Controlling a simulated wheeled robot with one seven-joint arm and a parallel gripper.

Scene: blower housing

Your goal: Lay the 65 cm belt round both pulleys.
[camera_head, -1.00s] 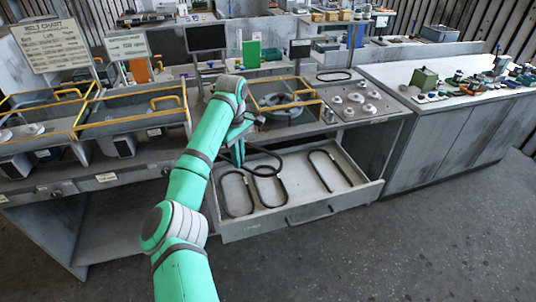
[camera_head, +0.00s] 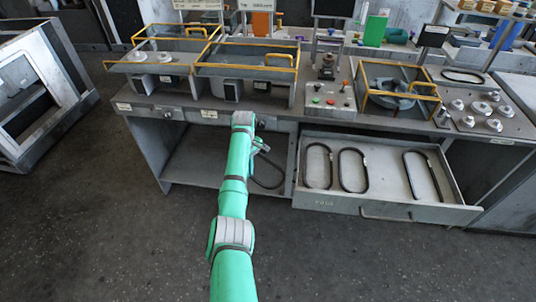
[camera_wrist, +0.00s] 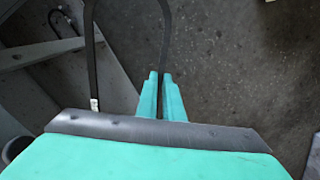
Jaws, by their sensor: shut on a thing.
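My gripper (camera_head: 262,147) is shut on a black belt (camera_head: 268,182), which hangs as a long loop left of the open drawer, in front of the workbench. In the wrist view my gripper's fingers (camera_wrist: 160,76) pinch one run of the belt; the other run (camera_wrist: 90,60) shows to the left with a small white tag. Which length this belt is cannot be read. Two pale round discs (camera_head: 151,56) sit in the left yellow-railed housing on the bench; they may be the pulleys, but they are small. The rest of that housing's inside is hidden.
The open drawer (camera_head: 330,201) holds several other black belts. A second railed housing (camera_head: 245,72) adjoins the left one, and a blower housing (camera_head: 400,98) stands to the right. A control box (camera_head: 328,98) is between them. A grey frame (camera_head: 45,90) stands at far left; floor in front is clear.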

